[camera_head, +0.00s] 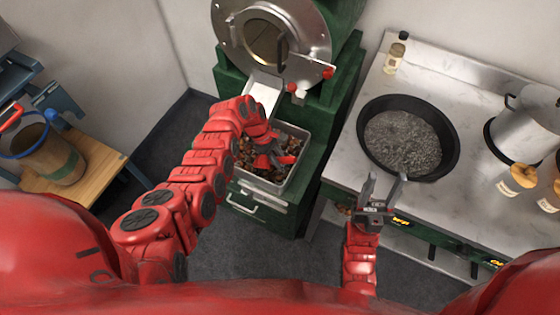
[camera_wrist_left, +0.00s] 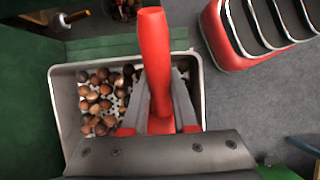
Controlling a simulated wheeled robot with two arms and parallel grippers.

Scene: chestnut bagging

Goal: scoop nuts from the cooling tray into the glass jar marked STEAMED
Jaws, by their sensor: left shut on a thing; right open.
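The cooling tray (camera_head: 297,172), a metal pan of brown nuts, sits in the green machine below its chute. It also shows in the left wrist view (camera_wrist_left: 199,95), with nuts mostly on its left side. My left gripper (camera_head: 266,152) is over the tray, shut on a red scoop handle (camera_wrist_left: 155,50); the scoop's bowl is not clearly visible. My right gripper (camera_head: 385,184) is open and empty in front of the black pan. Two lidded glass jars (camera_head: 511,188) stand at the right edge; their labels are unreadable, so I cannot tell which is marked STEAMED.
A black pan (camera_head: 364,145) of dark grains is set in the steel counter (camera_head: 345,175). A metal pot (camera_head: 522,125) and a small bottle (camera_head: 396,54) stand on it. At left, a wooden table (camera_head: 95,165) holds a container (camera_head: 62,165) with a blue rim. Grey floor is clear between.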

